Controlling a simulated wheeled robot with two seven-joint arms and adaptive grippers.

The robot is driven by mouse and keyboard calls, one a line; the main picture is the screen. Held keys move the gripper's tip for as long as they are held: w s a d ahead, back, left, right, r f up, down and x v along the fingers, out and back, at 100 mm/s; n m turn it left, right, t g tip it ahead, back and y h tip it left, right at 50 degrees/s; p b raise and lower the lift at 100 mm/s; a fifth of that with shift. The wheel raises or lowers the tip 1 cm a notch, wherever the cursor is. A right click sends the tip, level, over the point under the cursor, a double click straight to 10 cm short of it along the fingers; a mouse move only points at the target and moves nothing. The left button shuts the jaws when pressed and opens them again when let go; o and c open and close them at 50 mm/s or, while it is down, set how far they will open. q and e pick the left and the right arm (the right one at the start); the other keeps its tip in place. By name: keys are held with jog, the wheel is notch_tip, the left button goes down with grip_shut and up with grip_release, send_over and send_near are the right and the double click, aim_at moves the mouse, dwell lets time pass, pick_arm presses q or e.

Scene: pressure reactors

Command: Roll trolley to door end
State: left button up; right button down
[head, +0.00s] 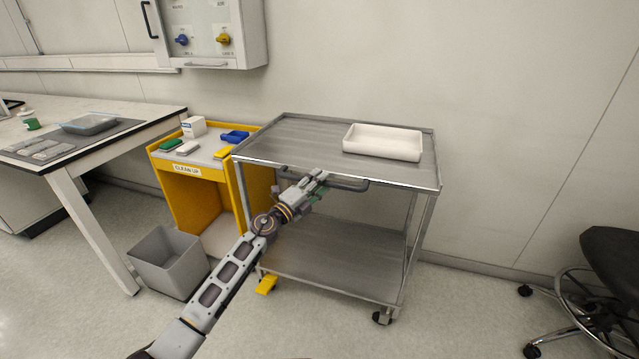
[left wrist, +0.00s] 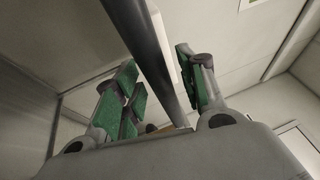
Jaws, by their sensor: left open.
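The trolley (head: 285,150) is a grey metal cart with two shelves, standing against the wall in the head view. A dark push handle (head: 350,185) runs along its near side, just under the top shelf. My left gripper (head: 316,181) is at the left part of this handle. In the left wrist view the dark handle bar (left wrist: 152,62) passes between the green-padded fingers of my left gripper (left wrist: 165,95), which stand apart on both sides of it. My right gripper is in neither view. No door shows clearly in the head view.
A white tray (head: 384,141) lies on the trolley's top. A yellow clean-up cart (head: 172,190) and a grey bin (head: 168,262) stand left of it, beside a white bench (head: 110,152). A yellow pedal (head: 267,284) is low at the trolley's left. A black stool (head: 612,262) stands right; floor between is clear.

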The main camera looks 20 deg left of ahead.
pick_arm(q)
jog(key=shift+w+d, duration=0.1)
jog(key=shift+w, duration=0.15)
grip_shut()
dwell(0.3)
